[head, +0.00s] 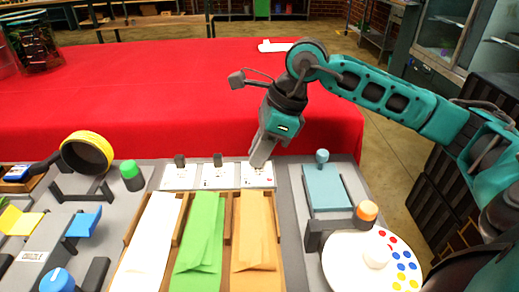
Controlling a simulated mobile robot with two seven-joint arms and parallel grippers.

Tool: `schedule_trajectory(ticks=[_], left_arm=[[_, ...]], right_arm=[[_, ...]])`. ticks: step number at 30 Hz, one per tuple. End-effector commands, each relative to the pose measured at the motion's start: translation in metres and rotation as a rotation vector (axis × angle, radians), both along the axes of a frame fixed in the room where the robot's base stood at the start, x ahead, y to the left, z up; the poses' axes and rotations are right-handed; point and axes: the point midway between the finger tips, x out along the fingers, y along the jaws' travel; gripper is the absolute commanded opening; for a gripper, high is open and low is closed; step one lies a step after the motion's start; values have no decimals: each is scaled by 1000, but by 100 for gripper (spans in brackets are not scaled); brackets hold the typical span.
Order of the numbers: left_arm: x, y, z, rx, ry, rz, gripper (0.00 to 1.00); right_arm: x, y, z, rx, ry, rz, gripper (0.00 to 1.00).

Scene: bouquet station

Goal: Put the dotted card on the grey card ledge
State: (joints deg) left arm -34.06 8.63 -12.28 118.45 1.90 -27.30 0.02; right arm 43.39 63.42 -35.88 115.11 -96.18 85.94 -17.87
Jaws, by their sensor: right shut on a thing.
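Three white cards stand in a row behind the envelopes: a left card (180,178), a middle card (218,177) and a right card (257,178). Their small printed marks are too fine for me to tell which is dotted. The left and middle cards each have a dark grip tab on top. My right gripper (262,161) reaches down to the top of the right card and is shut on it, hiding its tab. The card appears still in the row. I cannot pick out the grey card ledge with certainty. My left gripper is out of view.
White, green (201,240) and orange (254,240) envelopes lie in a wooden rack. A teal plate (325,190) and a white disc with coloured dots (399,256) lie right. A yellow ring (103,145) and green-topped knob (132,175) stand left. A red-covered table (150,95) lies beyond.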

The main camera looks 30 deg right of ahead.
Motion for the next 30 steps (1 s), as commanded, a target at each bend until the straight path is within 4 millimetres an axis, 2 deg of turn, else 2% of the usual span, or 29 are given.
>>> schedule_trajectory(ticks=[8,9,15,18,23,30], left_arm=[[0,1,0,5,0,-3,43],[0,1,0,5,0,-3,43],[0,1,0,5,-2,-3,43],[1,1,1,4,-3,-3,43],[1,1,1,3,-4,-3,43],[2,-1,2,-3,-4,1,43]], right_arm=[[0,0,0,0,0,0,0],[0,0,0,0,0,0,18],[0,0,0,0,0,0,37],[0,0,0,0,0,0,45],[0,0,0,0,0,0,46],[0,0,0,0,0,0,66]])
